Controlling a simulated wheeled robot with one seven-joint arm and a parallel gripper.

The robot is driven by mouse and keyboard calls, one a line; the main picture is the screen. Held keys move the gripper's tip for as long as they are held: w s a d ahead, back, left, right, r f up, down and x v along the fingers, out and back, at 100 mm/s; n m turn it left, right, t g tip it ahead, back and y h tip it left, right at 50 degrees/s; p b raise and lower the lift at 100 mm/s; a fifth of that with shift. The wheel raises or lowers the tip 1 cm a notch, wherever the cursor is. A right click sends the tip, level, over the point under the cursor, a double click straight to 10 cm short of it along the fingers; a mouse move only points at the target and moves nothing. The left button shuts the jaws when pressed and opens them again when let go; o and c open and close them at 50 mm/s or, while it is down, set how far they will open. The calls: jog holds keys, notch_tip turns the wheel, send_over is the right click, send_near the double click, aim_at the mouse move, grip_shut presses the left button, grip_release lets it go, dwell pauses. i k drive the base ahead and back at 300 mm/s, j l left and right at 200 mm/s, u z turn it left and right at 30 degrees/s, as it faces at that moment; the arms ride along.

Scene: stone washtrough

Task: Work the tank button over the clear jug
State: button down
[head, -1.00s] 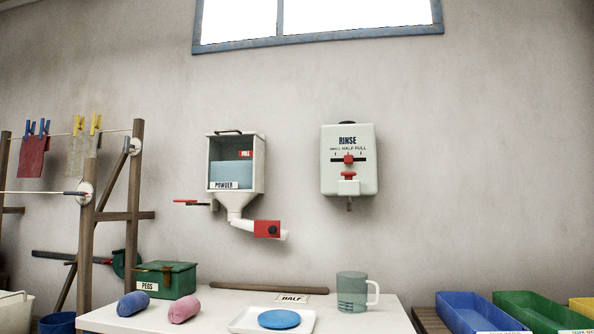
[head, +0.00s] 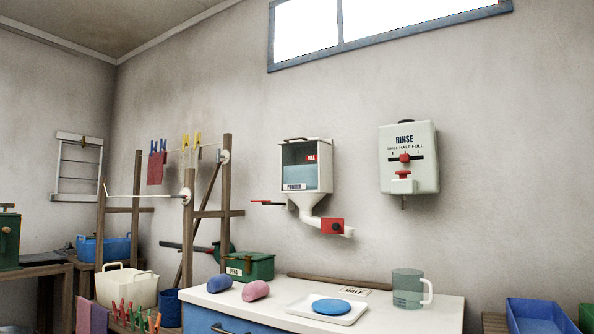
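The rinse tank (head: 427,165) is a pale box on the wall, marked RINSE. A red slider (head: 405,157) sits near the middle of its SMALL, HALF, FULL scale. Below it is a red button (head: 403,174) on a white block. A short thin spout (head: 403,203) hangs under the tank. The clear jug (head: 407,290), greenish with a pale handle on its right, stands upright on the white counter (head: 436,314), below the spout and apart from it. I cannot tell whether it holds liquid. My gripper is not in view.
A powder hopper (head: 307,165) hangs left of the tank. The counter bears a HALF card (head: 353,291), a white tray (head: 298,308) with a blue disc (head: 332,306), a green pegs box (head: 260,267) and a rod (head: 322,281). A blue bin (head: 540,318) stands right.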

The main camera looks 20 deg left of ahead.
aim_at(403, 173)
jog(key=i+l+u, duration=0.2)
jog(key=u, duration=0.25)
jog(key=i+l+u, duration=0.15)
jog(key=u, duration=0.3)
jog(key=l+u, duration=0.45)
jog(key=i+l+u, duration=0.15)
jog(key=l+u, duration=0.15)
jog(key=u, duration=0.15)
